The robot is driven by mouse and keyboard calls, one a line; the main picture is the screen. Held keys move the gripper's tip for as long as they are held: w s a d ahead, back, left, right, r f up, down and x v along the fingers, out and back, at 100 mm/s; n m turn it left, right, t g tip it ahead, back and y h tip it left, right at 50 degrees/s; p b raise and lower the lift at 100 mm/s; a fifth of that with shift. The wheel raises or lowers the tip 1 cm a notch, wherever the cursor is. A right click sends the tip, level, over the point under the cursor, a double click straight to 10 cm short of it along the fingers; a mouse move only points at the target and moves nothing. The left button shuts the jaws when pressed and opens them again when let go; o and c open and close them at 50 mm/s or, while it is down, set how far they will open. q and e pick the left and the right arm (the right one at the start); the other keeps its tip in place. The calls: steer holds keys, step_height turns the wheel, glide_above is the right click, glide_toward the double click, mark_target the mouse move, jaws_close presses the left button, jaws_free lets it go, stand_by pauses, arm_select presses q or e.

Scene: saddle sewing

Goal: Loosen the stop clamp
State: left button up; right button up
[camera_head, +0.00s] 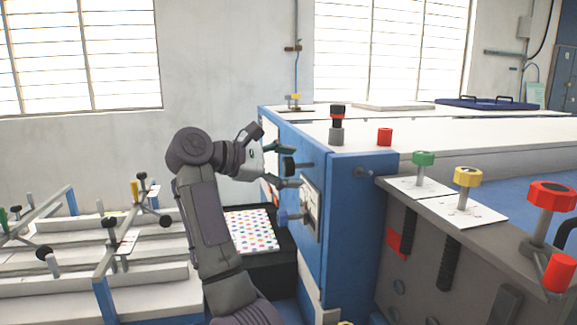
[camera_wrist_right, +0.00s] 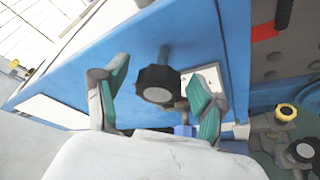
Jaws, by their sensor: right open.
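A black round knob on a metal stem (camera_wrist_right: 157,86) sticks out from the side of the blue machine body (camera_head: 296,225); it also shows in the head view (camera_head: 289,165). I take it to be the stop clamp's knob, though no label shows. My right gripper (camera_head: 287,166) is open, with its two green-padded fingers on either side of the knob in the right wrist view (camera_wrist_right: 160,90). I cannot tell whether a finger touches it. A blue knob (camera_head: 288,217) sits lower, by a white plate (camera_head: 311,208). My left gripper is not in view.
A dotted pad (camera_head: 251,231) lies on a dark ledge below my right gripper. Green (camera_head: 423,159), yellow (camera_head: 467,178) and red (camera_head: 551,196) knobs stand on the grey part at right. A frame with several black knobs (camera_head: 103,284) stands at left.

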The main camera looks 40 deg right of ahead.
steer(key=c, duration=1.2)
steer(key=shift+o, duration=0.2)
steer(key=n+p, duration=0.1)
steer(key=n+g+y+p, duration=0.1)
steer(key=n+p, duration=0.1)
steer(key=shift+w+r+n+g+y, duration=0.1)
steer(key=shift+r+n+g+y, duration=0.15)
steer(key=shift+n+g+y, duration=0.05)
steer(key=n+g+y+p, duration=0.1)
steer(key=n+g+p, duration=0.1)
steer(key=n+p, duration=0.1)
steer(key=shift+n+p, duration=0.3)
steer(key=n+g+y+p, duration=0.1)
steer(key=n+p, duration=0.1)
steer(key=shift+w+d+n+g, duration=0.1)
steer(key=shift+n+g, duration=0.2)
steer(key=shift+g, duration=0.1)
steer(key=n+g+p, duration=0.1)
steer(key=n+p, duration=0.1)
steer(key=p, duration=0.1)
steer(key=shift+f+n+g+p, duration=0.2)
steer(key=shift+n+g+p, duration=0.35)
steer(key=shift+n+g, duration=0.55)
steer(key=shift+n, duration=0.3)
